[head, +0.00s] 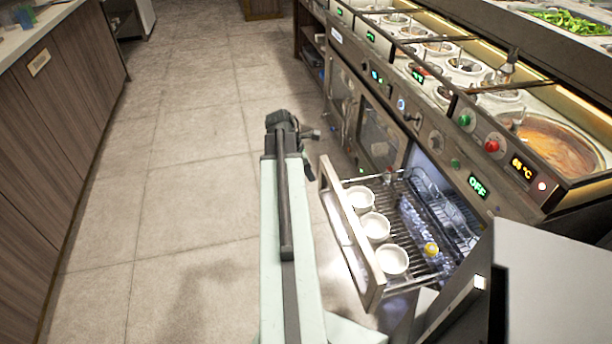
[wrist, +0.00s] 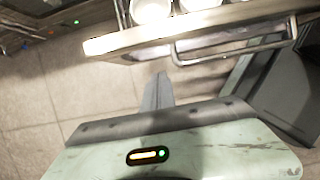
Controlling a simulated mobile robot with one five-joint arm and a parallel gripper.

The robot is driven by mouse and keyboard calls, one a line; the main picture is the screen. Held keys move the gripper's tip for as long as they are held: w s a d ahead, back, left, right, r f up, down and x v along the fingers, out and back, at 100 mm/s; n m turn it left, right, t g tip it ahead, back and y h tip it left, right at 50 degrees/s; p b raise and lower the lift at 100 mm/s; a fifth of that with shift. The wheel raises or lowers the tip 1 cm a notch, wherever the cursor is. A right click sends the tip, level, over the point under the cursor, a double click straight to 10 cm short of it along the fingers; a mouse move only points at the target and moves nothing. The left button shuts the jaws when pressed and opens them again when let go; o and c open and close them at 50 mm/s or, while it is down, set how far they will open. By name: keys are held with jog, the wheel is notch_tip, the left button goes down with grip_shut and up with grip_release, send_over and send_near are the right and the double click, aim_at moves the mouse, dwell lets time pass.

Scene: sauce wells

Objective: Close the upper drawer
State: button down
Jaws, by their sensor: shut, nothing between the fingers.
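The upper drawer (head: 366,262) stands pulled out from the front of the steel counter in the head view. Three white cups (head: 374,226) stand in a row behind its front panel, with a small yellow item (head: 431,249) nearby. In the wrist view the drawer's front edge (wrist: 130,40) and bar handle (wrist: 230,52) are at the top, with two cups (wrist: 150,10) partly cut off. My gripper (wrist: 160,76) is shut and empty; its fingertips point toward the drawer front and appear apart from it. In the head view I cannot clearly make out the fingers.
The steel counter (head: 438,140) with sauce wells, knobs and displays runs along the right. A grey box-like unit (head: 555,275) stands at the lower right. Wooden cabinets (head: 60,120) line the left. The tiled floor (head: 190,190) between is clear.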

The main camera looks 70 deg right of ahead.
jog(key=s+d, duration=0.1)
jog(key=s+d+f, duration=0.1)
jog(key=s+d, duration=0.1)
jog(key=shift+s+f, duration=0.3)
jog(key=shift+f, duration=0.05)
jog(key=shift+d, duration=0.1)
